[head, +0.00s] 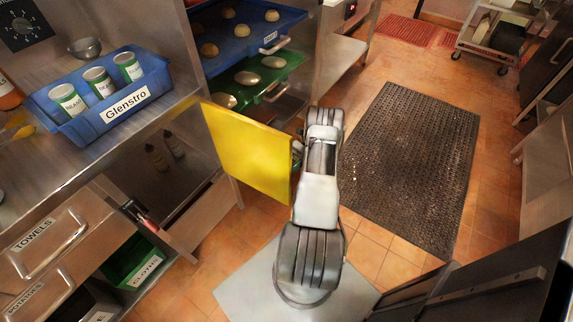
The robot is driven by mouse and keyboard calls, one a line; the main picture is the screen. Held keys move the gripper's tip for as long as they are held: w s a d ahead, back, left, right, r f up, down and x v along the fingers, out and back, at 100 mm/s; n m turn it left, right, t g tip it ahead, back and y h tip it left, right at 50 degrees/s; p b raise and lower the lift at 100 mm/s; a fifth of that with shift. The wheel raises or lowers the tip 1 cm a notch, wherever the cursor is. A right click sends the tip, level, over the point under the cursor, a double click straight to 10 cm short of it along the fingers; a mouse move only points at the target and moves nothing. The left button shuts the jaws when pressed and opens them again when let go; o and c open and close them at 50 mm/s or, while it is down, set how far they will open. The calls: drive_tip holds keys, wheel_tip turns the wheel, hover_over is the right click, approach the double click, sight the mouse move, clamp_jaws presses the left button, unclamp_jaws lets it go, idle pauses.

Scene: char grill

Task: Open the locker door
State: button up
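The yellow locker door (245,152) stands swung out from the steel cabinet front, in the middle-left of the head view. To its left is an open compartment (190,182) with two dark bottles (165,152) inside. My arm reaches up along the door's right side. My gripper (297,152) is at the door's right edge, mostly hidden by the door and my own arm. I cannot see its fingers or tell whether it touches the door. The door's handle is not visible.
Blue (250,30) and green (270,72) trays of buns are racked behind the door. A black floor mat (410,165) lies on open tiled floor at right. A dark panel (490,285) stands at lower right.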

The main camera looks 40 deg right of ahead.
sight(290, 160)
drive_tip(key=shift+w+a, duration=0.1)
drive_tip(key=shift+r, duration=0.3)
drive_tip(key=r+p, duration=0.3)
drive_tip(key=shift+s+r, duration=0.2)
drive_tip(key=shift+r, duration=0.05)
drive_tip(key=shift+o, duration=1.4)
drive_tip(key=s+a+r, duration=0.1)
drive_tip(key=r, duration=0.1)
drive_tip(key=s+a+r, duration=0.1)
drive_tip(key=s+a+r+p, duration=0.1)
drive_tip(key=s+r, duration=0.1)
drive_tip(key=shift+r, duration=0.3)
drive_tip(key=o, duration=0.5)
drive_tip(key=s+a+r, duration=0.1)
drive_tip(key=s+a, duration=0.1)
drive_tip(key=s, duration=0.1)
drive_tip(key=shift+a+r, duration=0.25)
drive_tip(key=shift+r, duration=0.1)
drive_tip(key=shift+c, duration=0.2)
drive_tip(key=shift+s+a+r, duration=0.2)
drive_tip(key=shift+s+r, duration=0.2)
drive_tip(key=shift+s, duration=0.3)
drive_tip(key=c, duration=0.7)
drive_tip(key=s, duration=0.1)
drive_tip(key=s+a, duration=0.1)
drive_tip(key=s, duration=0.1)
drive_tip(key=shift+a+r, duration=0.2)
drive_tip(key=shift+r, duration=0.2)
drive_tip(key=shift+c, duration=0.2)
